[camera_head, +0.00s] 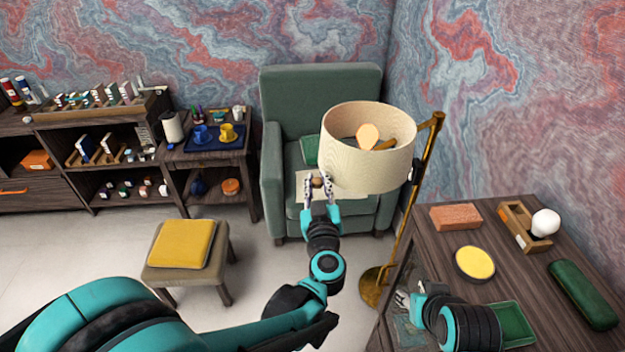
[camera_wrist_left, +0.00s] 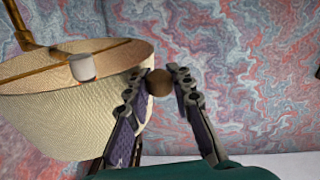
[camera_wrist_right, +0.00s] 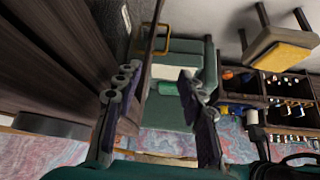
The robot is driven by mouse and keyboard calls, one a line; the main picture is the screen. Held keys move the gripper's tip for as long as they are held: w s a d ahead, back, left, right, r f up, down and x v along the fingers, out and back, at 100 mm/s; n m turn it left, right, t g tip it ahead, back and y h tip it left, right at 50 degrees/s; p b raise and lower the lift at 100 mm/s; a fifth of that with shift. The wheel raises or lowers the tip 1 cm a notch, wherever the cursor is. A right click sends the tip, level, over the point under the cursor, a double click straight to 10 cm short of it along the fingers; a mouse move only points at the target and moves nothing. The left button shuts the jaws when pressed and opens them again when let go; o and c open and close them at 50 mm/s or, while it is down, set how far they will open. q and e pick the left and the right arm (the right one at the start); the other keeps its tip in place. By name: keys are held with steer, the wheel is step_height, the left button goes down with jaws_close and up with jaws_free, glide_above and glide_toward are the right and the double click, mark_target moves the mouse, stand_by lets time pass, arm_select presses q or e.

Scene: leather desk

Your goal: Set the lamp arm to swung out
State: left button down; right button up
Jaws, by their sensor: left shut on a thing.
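The floor lamp has a brass pole (camera_head: 403,225) and a cream shade (camera_head: 365,160) that hangs from a short arm (camera_head: 427,130) at the top. The shade also shows at the left of the left wrist view (camera_wrist_left: 60,115). A round brown knob (camera_wrist_left: 159,83) shows beside the shade. My left gripper (camera_head: 318,185) is shut on the knob, its fingers on both sides of it. How the knob joins the lamp is hidden.
A green armchair (camera_head: 320,95) stands behind the shade. A stool with a yellow cushion (camera_head: 182,244) stands on the floor at left. The desk at right carries a brick (camera_head: 455,217), a yellow disc (camera_head: 474,263), a white bulb (camera_head: 545,223) and a green case (camera_head: 582,293).

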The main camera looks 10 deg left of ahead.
stand_by(0.3)
arm_select(q)
steer(key=c, duration=1.6)
jaws_free()
steer(key=shift+s, duration=0.1)
steer(key=s, duration=0.4)
steer(key=s+d, duration=0.1)
steer(key=s, duration=0.3)
steer(key=s+d, duration=0.1)
steer(key=s, duration=0.2)
steer(key=shift+s, duration=0.4)
steer(key=shift+f, duration=0.1)
